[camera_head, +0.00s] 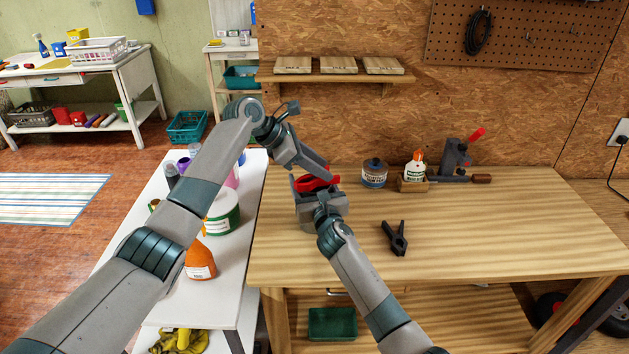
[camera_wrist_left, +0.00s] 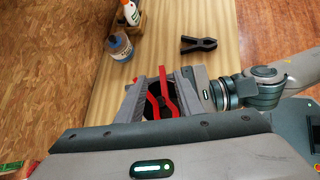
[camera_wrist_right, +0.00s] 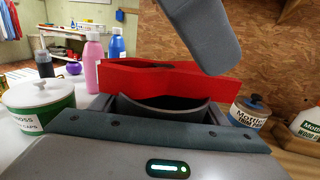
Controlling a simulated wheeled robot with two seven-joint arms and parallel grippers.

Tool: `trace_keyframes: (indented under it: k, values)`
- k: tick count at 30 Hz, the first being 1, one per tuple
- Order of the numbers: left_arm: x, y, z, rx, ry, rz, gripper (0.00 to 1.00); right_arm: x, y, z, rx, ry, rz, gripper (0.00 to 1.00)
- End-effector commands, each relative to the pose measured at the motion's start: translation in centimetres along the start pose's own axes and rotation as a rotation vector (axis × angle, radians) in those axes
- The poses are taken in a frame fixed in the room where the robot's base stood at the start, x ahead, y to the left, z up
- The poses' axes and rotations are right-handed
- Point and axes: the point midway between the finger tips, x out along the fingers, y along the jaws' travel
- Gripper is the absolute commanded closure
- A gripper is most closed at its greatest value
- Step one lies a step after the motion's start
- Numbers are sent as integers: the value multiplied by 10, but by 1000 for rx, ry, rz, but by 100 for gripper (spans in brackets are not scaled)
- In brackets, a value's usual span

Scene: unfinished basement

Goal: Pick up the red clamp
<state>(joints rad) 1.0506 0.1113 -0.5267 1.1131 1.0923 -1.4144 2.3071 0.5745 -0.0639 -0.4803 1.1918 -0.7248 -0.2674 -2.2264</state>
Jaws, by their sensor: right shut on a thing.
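The red clamp (camera_head: 316,182) is held up over the left end of the wooden workbench, at my two grippers. In the right wrist view the red clamp (camera_wrist_right: 165,78) lies across the tips of my right gripper (camera_wrist_right: 160,98), which is shut on it. My left gripper (camera_head: 318,172) reaches in from above. In the left wrist view the clamp's two red arms (camera_wrist_left: 167,92) show between the spread grey fingers of my left gripper (camera_wrist_left: 160,88); it looks open. Part of the clamp is hidden by the grippers.
A black clamp (camera_head: 396,238) lies on the workbench (camera_head: 480,225). A blue-labelled jar (camera_head: 374,173), a glue bottle (camera_head: 415,167) and a grey tool with a red handle (camera_head: 456,155) stand behind. A white table (camera_head: 150,270) with bottles and a tub is at left. The bench's right side is clear.

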Motion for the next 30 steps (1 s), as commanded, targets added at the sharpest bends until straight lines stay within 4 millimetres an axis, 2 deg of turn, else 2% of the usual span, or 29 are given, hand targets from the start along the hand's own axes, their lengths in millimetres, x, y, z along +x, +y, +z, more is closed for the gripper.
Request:
trace_keyframes:
  k: [6,10,25,26,30]
  values:
    - [28,-5,0,-2,0,-1,67,0,0,0,0,0,0,55]
    - [39,-5,0,0,0,0,67,0,0,0,0,0,0,55]
    - [40,-5,0,0,-1,0,67,0,0,0,0,0,0,55]
    - [40,-5,0,0,-1,0,69,0,0,0,0,0,0,55]
    - [40,-4,0,0,-1,0,100,0,0,0,0,0,0,55]
